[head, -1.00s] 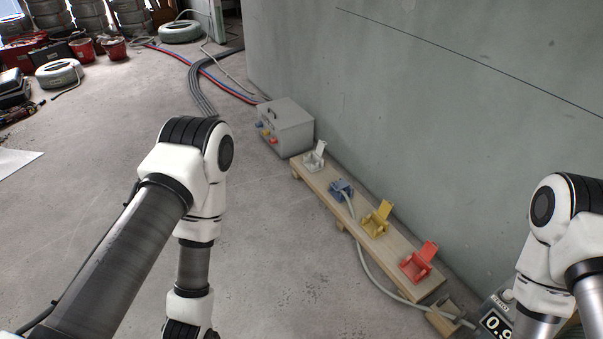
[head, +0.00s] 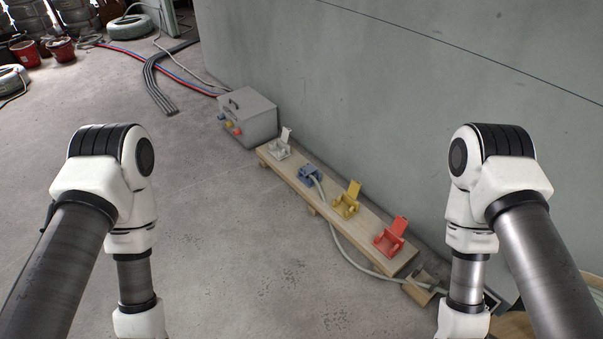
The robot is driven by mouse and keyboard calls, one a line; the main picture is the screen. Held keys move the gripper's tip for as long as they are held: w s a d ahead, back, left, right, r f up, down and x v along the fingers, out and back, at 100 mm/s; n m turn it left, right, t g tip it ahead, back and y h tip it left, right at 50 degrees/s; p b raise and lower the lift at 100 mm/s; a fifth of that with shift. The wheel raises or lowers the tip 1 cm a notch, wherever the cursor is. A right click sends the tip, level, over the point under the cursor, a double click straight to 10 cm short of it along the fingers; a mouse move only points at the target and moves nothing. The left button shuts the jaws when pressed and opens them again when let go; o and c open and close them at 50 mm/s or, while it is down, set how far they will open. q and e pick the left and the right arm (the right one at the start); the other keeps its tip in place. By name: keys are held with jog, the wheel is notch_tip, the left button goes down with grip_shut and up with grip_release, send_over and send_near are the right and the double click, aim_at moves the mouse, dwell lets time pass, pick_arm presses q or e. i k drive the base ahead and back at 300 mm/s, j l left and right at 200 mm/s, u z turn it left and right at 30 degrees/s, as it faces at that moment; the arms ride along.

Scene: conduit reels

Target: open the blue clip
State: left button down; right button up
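The blue clip (head: 310,175) is on a low wooden plank (head: 362,227) along the wall, between a white clip and a yellow clip. A grey conduit (head: 333,230) runs from it down to the floor. The blue clip looks closed over the conduit, with no raised lid, though it is small in the head view. Both my arms reach down at the left and right of the picture. Both grippers are below the picture's lower edge, well apart from the clip.
White (head: 281,147), yellow (head: 347,200) and red (head: 391,236) clips on the plank have raised lids. A grey box (head: 248,118) with coloured knobs stands at the plank's far end. The grey wall (head: 400,100) rises behind. The floor left of the plank is clear.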

aim_at(309, 168)
jog(key=i+j+u, duration=0.35)
jog(key=i, duration=0.15)
jog(key=i+j+u, duration=0.2)
jog(key=i+u, duration=0.15)
jog(key=i, duration=0.15)
jog(key=i+u, duration=0.3)
jog(key=i, duration=0.25)
jog(key=i+j+z, duration=0.1)
jog(key=i+z, duration=0.2)
jog(key=i, duration=0.2)
jog(key=i+j+z, duration=0.25)
jog(key=i, duration=0.2)
jog(key=i+j+z, duration=0.3)
jog(key=i, duration=0.15)
jog(key=i+j+z, duration=0.55)
jog(key=z, duration=0.15)
jog(key=i+j+z, duration=0.2)
jog(key=j+z, duration=0.15)
jog(key=i+j+z, duration=0.15)
jog(key=j+z, duration=0.2)
jog(key=j, duration=0.2)
